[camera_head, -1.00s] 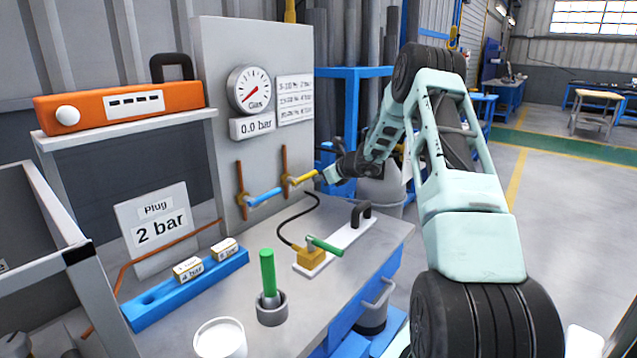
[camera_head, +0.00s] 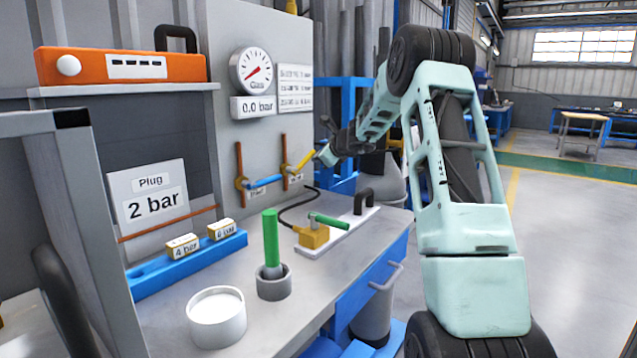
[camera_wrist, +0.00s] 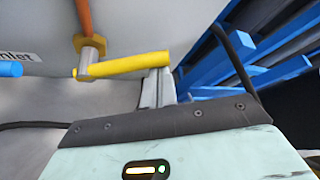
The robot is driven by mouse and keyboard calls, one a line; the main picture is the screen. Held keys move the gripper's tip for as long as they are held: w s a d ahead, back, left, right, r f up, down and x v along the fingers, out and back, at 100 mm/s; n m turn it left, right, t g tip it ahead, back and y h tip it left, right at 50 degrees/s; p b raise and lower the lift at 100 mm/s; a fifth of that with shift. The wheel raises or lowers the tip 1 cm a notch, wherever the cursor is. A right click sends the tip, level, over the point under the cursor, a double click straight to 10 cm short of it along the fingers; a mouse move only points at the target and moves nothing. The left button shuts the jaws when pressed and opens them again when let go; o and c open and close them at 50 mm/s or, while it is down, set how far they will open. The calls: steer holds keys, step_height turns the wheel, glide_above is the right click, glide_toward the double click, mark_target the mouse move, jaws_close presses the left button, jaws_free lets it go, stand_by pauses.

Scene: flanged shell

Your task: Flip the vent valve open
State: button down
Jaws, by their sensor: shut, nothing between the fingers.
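The vent valve, with a yellow lever (camera_head: 306,160), is on a copper pipe on the grey panel. Its lever slants up to the right in the head view. The yellow lever also shows close up in the wrist view (camera_wrist: 125,65). My gripper (camera_head: 325,156) is shut and empty at the lever's free end. In the wrist view my gripper's fingers (camera_wrist: 160,86) lie against or just under that end; I cannot tell if they touch. The blue-levered valve (camera_head: 259,181) stands to its left, its lever nearly level.
The gauge (camera_head: 252,71) above reads 0.0 bar. On the bench are a green-handled plug in a grey cup (camera_head: 274,286), a white cup (camera_head: 217,318), a blue rack (camera_head: 150,281) with weights, and a brass fitting (camera_head: 313,236) with a green lever. Floor at the right is free.

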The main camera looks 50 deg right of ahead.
mark_target(310, 153)
steer(key=a+r+n+h+b, duration=0.1)
steer(key=b, duration=0.5)
steer(key=a+r+n+t+h+b, duration=0.1)
steer(key=n+b, duration=0.1)
steer(key=b, duration=0.5)
steer(key=shift+s+a+h, duration=0.1)
steer(key=shift+a+h, duration=0.1)
steer(key=shift+h, duration=0.2)
steer(key=a+r+n+t+h+b, duration=0.1)
steer(key=n+b, duration=0.1)
steer(key=b, duration=0.3)
steer(key=a+r+n+t+b, duration=0.1)
steer(key=a+b, duration=0.1)
steer(key=b, duration=0.4)
steer(key=a+n+h+b, duration=0.1)
steer(key=n+b, duration=0.1)
steer(key=b, duration=0.4)
steer(key=shift+s+a+r+n+t+h, duration=0.2)
steer(key=shift+a+r+n+t+h, duration=0.1)
steer(key=shift+a+r+t, duration=0.1)
steer(key=shift+r, duration=0.15)
